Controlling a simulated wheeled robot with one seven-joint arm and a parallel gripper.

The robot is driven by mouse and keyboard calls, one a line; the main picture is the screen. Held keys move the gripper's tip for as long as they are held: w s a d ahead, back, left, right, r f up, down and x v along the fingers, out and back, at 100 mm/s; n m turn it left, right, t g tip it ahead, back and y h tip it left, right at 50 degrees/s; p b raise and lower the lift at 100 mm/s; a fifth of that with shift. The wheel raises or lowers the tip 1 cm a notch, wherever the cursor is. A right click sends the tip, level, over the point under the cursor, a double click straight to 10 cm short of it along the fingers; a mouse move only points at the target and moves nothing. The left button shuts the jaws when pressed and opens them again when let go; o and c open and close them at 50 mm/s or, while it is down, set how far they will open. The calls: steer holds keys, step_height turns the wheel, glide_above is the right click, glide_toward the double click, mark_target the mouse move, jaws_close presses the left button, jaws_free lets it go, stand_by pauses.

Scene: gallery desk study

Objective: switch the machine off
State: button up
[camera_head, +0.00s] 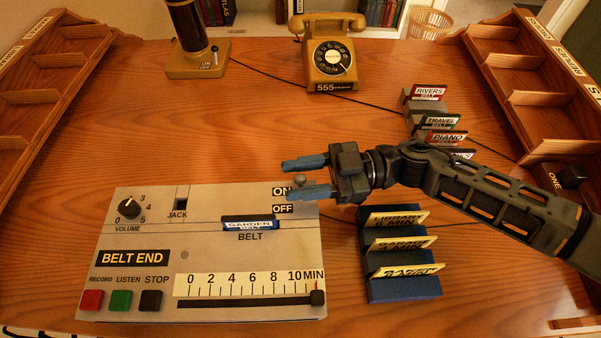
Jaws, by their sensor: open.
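The machine (215,262) is a pale grey box at the front left of the desk. It has a volume knob, red, green and black buttons, a 0–10 minute slider and a "BELT END" sign. Its ON label (282,191) and OFF label (283,209) are at the upper right corner. A small grey ball knob (299,178) shows beside the ON label. My gripper (287,180) is open, reaching in from the right, with its two blue fingers on either side of the knob in the picture. Whether they touch it, I cannot tell. The lever below the knob is hidden.
A blue rack (404,290) with labelled cards stands right of the machine, below my gripper. A yellow telephone (332,62) and a device with its own ON/OFF switch (199,67) stand at the back. Wooden shelves flank the desk. The desk's middle is clear.

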mark_target(301, 209)
steer(key=shift+c, duration=0.4)
jaws_close()
steer(key=n, duration=0.1)
steer(key=s+n, duration=0.1)
steer(key=n, duration=0.1)
steer(key=n+b, duration=0.1)
steer(key=n, duration=0.1)
steer(key=shift+s+d+r+h, duration=0.1)
steer(key=shift+s+r+h, duration=0.1)
steer(key=shift+s+h, duration=0.15)
steer(key=n, duration=0.1)
steer(key=s+n, duration=0.1)
steer(key=n, duration=0.1)
steer(key=shift+s+t, duration=0.1)
steer(key=shift+t, duration=0.3)
steer(key=shift+s+f+n, duration=0.15)
steer(key=shift+s+n, duration=0.15)
steer(key=shift+n, duration=0.4)
steer(key=shift+s, duration=0.15)
